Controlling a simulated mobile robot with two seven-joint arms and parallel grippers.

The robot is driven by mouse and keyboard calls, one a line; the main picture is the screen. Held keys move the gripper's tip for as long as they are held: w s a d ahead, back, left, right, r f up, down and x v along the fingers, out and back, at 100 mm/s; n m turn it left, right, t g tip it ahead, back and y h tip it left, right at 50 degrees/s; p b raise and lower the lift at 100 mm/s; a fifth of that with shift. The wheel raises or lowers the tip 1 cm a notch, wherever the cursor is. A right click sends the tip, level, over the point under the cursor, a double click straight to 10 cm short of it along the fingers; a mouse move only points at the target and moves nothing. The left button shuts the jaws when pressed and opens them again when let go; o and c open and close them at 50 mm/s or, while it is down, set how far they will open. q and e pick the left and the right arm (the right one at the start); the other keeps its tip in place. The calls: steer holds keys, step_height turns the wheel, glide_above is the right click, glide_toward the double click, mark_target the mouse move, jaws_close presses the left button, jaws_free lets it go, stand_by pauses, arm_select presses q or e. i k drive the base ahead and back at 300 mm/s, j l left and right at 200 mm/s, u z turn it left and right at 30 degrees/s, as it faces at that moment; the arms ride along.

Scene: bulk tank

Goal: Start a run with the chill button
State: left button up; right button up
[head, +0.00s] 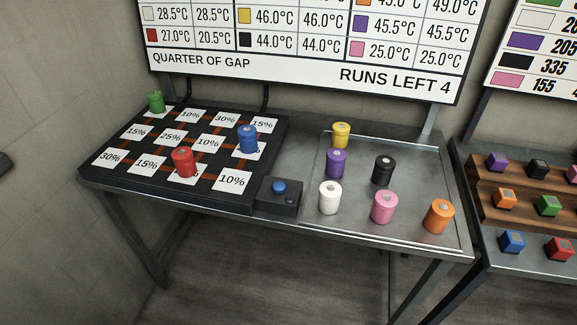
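The chill button is most likely the blue round button (279,187) on a small dark box (279,203) at the front of the metal table, between the black grid board (118,178) and the tray (413,235). It carries no readable label. A green cylinder (155,102), a red cylinder (183,162) and a blue cylinder (247,139) stand on the board's percent-marked squares. Neither gripper shows in the head view.
The tray holds several cylinders, among them yellow (341,135), black (383,170) and orange (439,216). A board above (300,72) reads "RUNS LEFT 4". A wooden rack (520,216) with coloured blocks stands right. The space above the button is clear.

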mark_target(279, 186)
steer(key=i+j+z, duration=0.6)
steer(key=i+j, duration=0.15)
